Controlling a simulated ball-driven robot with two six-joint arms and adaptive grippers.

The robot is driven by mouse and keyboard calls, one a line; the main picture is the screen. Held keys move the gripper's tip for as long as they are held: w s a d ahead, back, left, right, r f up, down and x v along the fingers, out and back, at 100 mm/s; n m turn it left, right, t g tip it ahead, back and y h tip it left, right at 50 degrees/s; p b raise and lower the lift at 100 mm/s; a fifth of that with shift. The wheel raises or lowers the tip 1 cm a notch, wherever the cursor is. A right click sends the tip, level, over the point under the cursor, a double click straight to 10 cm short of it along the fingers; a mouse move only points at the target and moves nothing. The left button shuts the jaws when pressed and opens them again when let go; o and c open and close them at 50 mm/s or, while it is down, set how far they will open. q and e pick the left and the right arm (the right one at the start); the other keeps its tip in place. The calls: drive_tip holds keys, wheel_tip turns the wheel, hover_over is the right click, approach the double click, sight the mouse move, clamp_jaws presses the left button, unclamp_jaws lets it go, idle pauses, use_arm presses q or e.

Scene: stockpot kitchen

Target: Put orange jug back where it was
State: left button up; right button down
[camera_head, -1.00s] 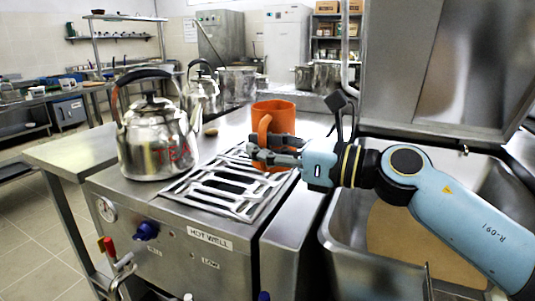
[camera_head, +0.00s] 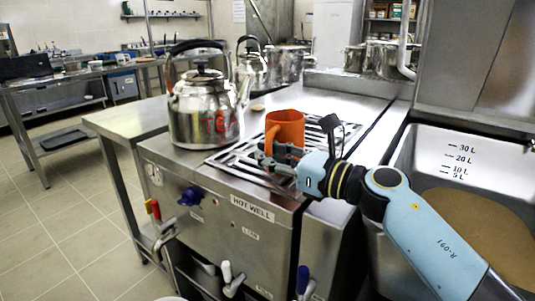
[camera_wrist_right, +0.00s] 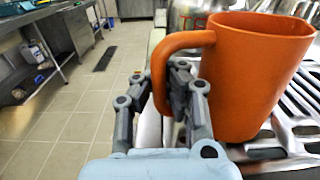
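My right gripper (camera_head: 268,158) is at the handle. Its fingers (camera_wrist_right: 160,88) lie on either side of the handle's lower part and look closed on it. The jug's base is partly hidden by the gripper in the head view, so I cannot tell if it touches the grate. My left gripper is not in view.
A steel tea kettle (camera_head: 205,118) stands left of the grate. A second kettle (camera_head: 252,68) and steel pots (camera_head: 287,62) stand behind. A sink (camera_head: 470,160) is at the right. Coloured taps (camera_head: 190,196) are on the counter front.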

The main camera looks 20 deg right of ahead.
drive_tip(key=shift+f, duration=0.2)
drive_tip(key=c, duration=1.5)
unclamp_jaws()
drive_tip(key=b+v, duration=0.1)
drive_tip(key=v, duration=0.4)
drive_tip(key=b+v, duration=0.1)
drive_tip(key=v, duration=0.4)
drive_tip(key=shift+s+d+f, duration=0.1)
drive_tip(key=shift+d+f, duration=0.05)
drive_tip(key=shift+d, duration=0.35)
